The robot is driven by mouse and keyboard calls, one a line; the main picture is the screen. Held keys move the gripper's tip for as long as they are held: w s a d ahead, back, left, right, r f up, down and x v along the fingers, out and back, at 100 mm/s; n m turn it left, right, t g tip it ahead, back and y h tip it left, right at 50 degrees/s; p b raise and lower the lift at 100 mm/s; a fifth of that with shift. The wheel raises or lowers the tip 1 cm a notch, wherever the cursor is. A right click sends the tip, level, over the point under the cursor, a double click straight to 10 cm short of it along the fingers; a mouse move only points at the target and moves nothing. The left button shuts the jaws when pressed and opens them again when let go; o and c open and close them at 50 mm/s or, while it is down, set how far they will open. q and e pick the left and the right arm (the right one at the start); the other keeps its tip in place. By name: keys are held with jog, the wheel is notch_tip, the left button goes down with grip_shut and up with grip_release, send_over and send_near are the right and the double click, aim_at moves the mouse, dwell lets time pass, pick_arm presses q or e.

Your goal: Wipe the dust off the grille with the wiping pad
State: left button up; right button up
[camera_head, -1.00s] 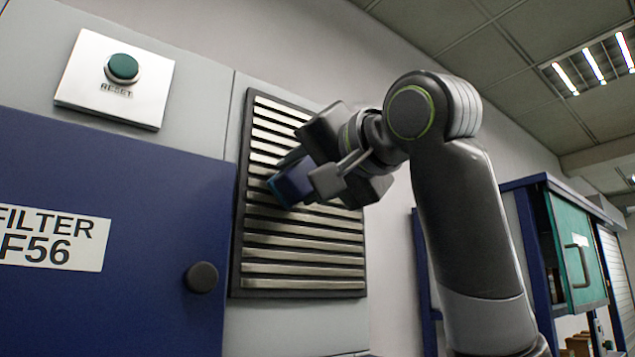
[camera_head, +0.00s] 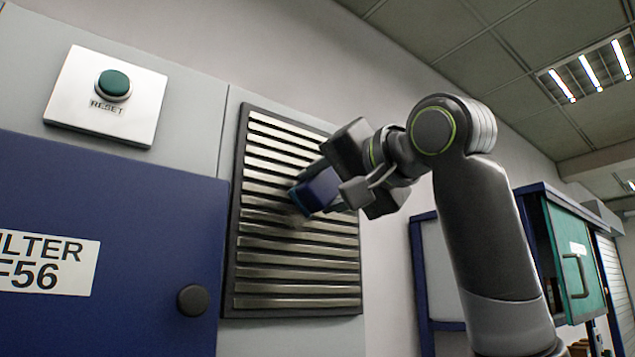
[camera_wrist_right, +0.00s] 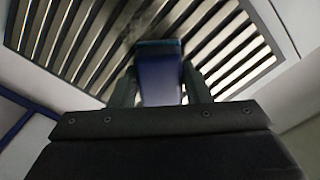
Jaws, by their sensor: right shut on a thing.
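The grille (camera_head: 290,275) is a dark-framed panel of pale metal slats on the grey wall unit. A dark smudge of dust shows on its slats near the middle, just left of and below the pad. The wiping pad (camera_head: 316,192) is a dark blue block with a lighter blue face towards the grille. My right gripper (camera_head: 330,190) is shut on the pad in front of the grille's right half. In the right wrist view the pad (camera_wrist_right: 160,80) sits between both fingers, with the slats (camera_wrist_right: 90,45) beyond. I cannot tell whether the pad touches the slats. My left gripper is out of view.
Left of the grille are a blue door (camera_head: 110,215) with a black knob (camera_head: 192,300) and a white plate with a green reset button (camera_head: 113,84). A blue-framed cabinet with a green door (camera_head: 577,260) stands at the right.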

jog(key=shift+w+d, duration=0.5)
jog(key=shift+d, duration=0.15)
jog(key=shift+w+d, duration=0.6)
jog(key=shift+d, duration=0.25)
jog(key=shift+w+d+p, duration=0.2)
jog(key=shift+w+d, duration=0.25)
jog(key=shift+d, duration=0.2)
jog(key=shift+w+d+p, duration=0.2)
jog(key=shift+w+d, duration=0.25)
jog(key=shift+d, duration=0.15)
jog(key=b+v, duration=0.3)
jog(key=v, duration=0.3)
jog(key=shift+a, duration=0.1)
